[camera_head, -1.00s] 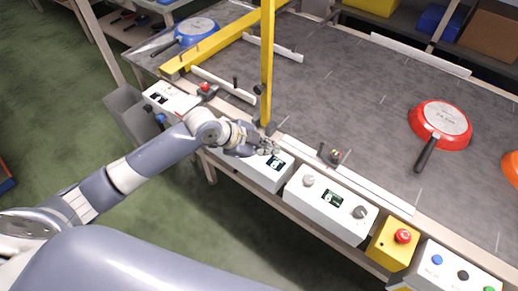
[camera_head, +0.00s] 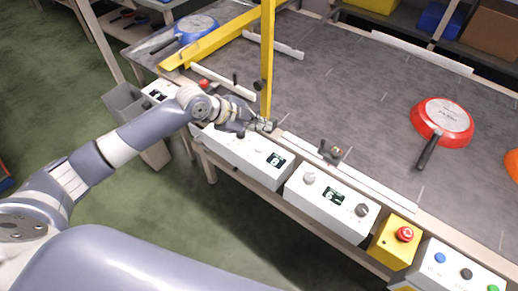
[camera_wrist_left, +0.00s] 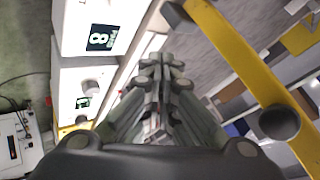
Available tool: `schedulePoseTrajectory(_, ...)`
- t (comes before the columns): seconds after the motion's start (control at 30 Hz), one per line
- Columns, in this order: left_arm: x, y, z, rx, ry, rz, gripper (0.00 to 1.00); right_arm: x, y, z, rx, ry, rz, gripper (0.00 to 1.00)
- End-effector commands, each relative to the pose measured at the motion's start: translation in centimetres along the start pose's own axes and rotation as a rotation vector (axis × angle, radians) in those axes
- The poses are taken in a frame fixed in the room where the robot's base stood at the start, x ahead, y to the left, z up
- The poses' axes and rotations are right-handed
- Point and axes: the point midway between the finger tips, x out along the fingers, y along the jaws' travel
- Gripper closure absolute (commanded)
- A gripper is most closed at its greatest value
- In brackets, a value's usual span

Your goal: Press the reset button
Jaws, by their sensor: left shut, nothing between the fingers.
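A white box (camera_head: 430,265) at the lower right carries a blue button (camera_head: 440,258), a black button (camera_head: 466,273) and a green button (camera_head: 493,289). Their labels are too small to read, so I cannot tell which is reset. My left gripper (camera_head: 268,125) is shut and empty, above the conveyor's front edge by the yellow post, well left of these buttons. In the left wrist view its closed fingers (camera_wrist_left: 160,68) point up the picture. My right gripper is not in view.
A yellow box with a red mushroom button (camera_head: 404,234) sits left of the button box. White control boxes with displays (camera_head: 333,197) line the front edge. The yellow post (camera_head: 267,60) stands close to my gripper. A red pan (camera_head: 443,118) and a blue pan (camera_head: 197,28) are on the conveyor.

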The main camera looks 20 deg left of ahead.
Motion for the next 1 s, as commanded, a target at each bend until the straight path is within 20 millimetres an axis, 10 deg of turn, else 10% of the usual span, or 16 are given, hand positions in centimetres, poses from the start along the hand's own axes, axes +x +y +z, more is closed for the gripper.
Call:
schedulePoseTrajectory(0.33,3.8,2.8,2.8,-0.001,0.000,0.000,1.00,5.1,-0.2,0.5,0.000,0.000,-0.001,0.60)
schedulePoseTrajectory(1.0,5.0,3.7,3.6,0.000,0.000,0.000,1.00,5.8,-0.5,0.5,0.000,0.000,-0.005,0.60)
